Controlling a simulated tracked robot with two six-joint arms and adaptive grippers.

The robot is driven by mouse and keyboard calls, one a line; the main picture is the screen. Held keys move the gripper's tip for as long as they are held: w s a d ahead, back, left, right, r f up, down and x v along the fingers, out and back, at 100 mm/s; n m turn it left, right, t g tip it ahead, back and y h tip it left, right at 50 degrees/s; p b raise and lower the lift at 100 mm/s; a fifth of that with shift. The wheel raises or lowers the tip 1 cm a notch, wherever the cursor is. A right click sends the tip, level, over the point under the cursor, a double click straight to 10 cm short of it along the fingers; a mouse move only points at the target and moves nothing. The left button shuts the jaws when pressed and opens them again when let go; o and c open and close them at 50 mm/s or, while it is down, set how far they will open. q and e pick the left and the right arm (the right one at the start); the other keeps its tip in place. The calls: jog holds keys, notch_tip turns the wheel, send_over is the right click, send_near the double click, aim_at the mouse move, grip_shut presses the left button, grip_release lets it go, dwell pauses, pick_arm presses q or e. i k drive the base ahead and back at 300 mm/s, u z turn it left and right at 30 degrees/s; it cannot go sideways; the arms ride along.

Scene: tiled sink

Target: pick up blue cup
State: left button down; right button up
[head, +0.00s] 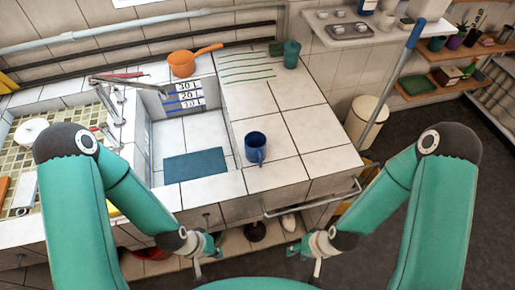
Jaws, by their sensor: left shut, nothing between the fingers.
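The blue cup (255,148) stands upright on the white tiled counter (284,155), just right of the sink basin. Its handle points toward the front. My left gripper (214,250) is low in front of the counter, to the left of the cup and nearer to me. It is shut and empty. My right gripper (300,252) is also low in front of the counter, nearer to me than the cup and a little right of it. It is small here, and I cannot tell whether its fingers are open. Neither gripper touches the cup.
The sink basin (183,132) holds a blue mat (195,166). An orange pan (183,64) and a green cup (291,54) stand farther back. A metal rail (312,201) runs along the counter front. A white bin (368,119) stands right of it. The counter around the blue cup is clear.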

aim_at(255, 142)
jog(key=z, duration=1.1)
jog(key=i, duration=0.15)
jog(key=u, duration=2.85)
jog(key=i, duration=0.15)
jog(key=u, duration=1.35)
jog(key=k, duration=1.05)
jog(key=z, duration=0.55)
jog(key=k, duration=0.6)
jog(key=z, duration=0.4)
jog(key=i, duration=0.45)
jog(key=u, duration=0.05)
